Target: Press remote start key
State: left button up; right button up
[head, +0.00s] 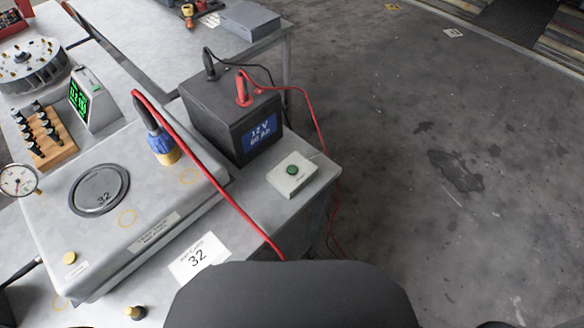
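A small white box (309,178) with a round green button (292,170) on top lies on the grey bench, near its right edge. It looks like the remote start key, though I can read no label on it. Nothing covers the button, and nothing touches it. Neither of my grippers shows in the head view, so I cannot see whether they are open or shut. A large dark rounded shape, likely part of my own body, fills the bottom middle.
A black 12 V battery (215,115) with red and black clamps stands behind the box. A red cable (215,184) crosses the bench. A grey metal unit (115,250), a card marked 32 (200,257) and a green display (85,100) are left. Open floor (440,160) lies right.

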aim_at(292, 170)
jog(key=u, duration=1.5)
jog(key=k, duration=0.5)
jog(key=z, duration=0.7)
